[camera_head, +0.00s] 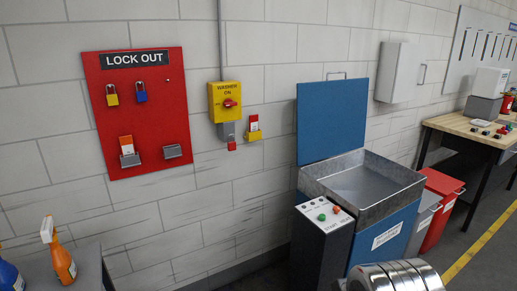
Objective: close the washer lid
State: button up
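The washer lid (332,120) is a flat blue panel with a thin handle (336,75) on its top edge. It stands raised, about upright, at the back of the washer, against the wall side. The washer (388,232) is a blue box with a white label on its front. Its grey metal basin (366,186) is open at the top and looks empty. My gripper is not in view.
A dark control post (322,248) with green and red buttons stands at the washer's left. Shiny ribbed metal (395,276), unclear what, is in front. Grey and red bins (438,208) stand right. A red lockout board (138,115) and yellow washer switch (225,101) hang left.

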aim_at(331, 115)
jog(key=i, duration=1.35)
jog(key=z, duration=0.65)
